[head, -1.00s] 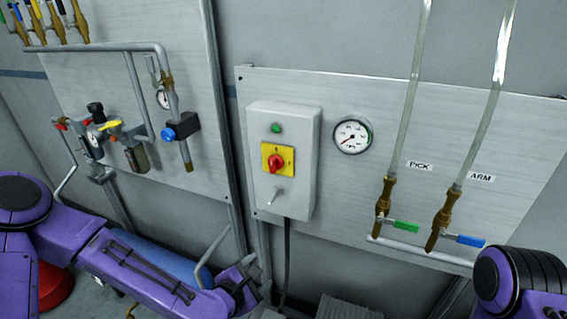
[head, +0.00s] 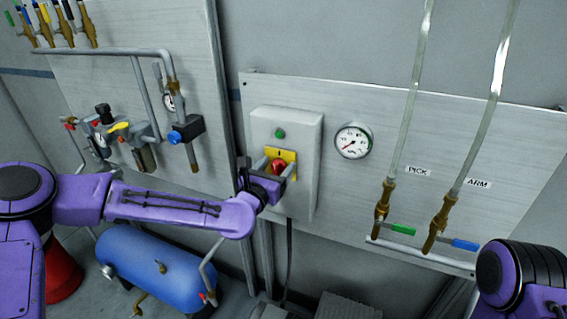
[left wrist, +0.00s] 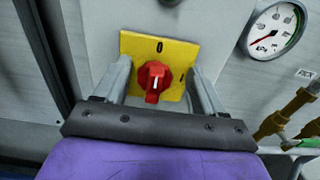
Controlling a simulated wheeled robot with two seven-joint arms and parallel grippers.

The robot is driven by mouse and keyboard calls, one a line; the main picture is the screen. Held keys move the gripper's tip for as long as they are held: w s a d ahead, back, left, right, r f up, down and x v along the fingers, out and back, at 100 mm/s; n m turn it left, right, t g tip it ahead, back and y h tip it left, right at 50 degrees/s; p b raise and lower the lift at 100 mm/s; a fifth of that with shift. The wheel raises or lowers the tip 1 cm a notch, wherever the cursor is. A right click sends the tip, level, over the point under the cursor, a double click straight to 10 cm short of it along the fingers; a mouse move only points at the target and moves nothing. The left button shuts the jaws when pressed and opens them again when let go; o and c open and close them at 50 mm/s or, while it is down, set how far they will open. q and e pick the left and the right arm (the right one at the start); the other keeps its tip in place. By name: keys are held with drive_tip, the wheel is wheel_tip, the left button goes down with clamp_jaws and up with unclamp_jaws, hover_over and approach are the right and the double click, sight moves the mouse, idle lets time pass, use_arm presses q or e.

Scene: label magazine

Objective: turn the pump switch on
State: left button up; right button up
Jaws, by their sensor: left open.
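The pump switch is a red rotary knob (head: 278,166) on a yellow plate, on the front of a light grey box (head: 300,128). In the left wrist view the red knob (left wrist: 153,80) carries a white mark, and the yellow plate (left wrist: 176,48) shows a 0 at the top and a mark at the right. My left gripper (head: 275,172) is open in front of the plate. In the left wrist view its fingers (left wrist: 160,78) stand either side of the knob, with gaps visible. My right gripper is out of view.
A green lamp (head: 280,133) sits above the knob. A pressure gauge (head: 353,141) is right of the box. Two brass valves with green (head: 403,229) and blue (head: 466,245) handles are farther right. A blue tank (head: 160,270) lies below my left arm.

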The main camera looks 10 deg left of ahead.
use_arm(q)
drive_tip(key=shift+a+f, duration=0.1)
drive_tip(key=shift+a, duration=0.05)
drive_tip(key=shift+c, duration=1)
drive_tip(key=c, duration=0.9)
drive_tip(key=shift+o, duration=0.2)
drive_tip(key=shift+d+f+m+b, duration=0.15)
drive_tip(key=shift+d+m+b, duration=0.05)
drive_tip(key=shift+m+b, duration=1.15)
drive_tip(key=m+b, duration=0.1)
drive_tip(key=m, duration=0.4)
drive_tip(key=shift+d+b, duration=0.2)
drive_tip(key=shift+b, duration=0.2)
drive_tip(key=m, duration=0.2)
drive_tip(key=m+b, duration=0.1)
drive_tip(key=m, duration=0.2)
drive_tip(key=shift+d+f+b, duration=0.15)
drive_tip(key=shift+f+b, duration=0.05)
drive_tip(key=shift+b, duration=0.1)
drive_tip(key=m, duration=0.5)
drive_tip(key=shift+f+b, duration=0.1)
drive_tip(key=shift+b, duration=0.3)
drive_tip(key=shift+m, duration=0.25)
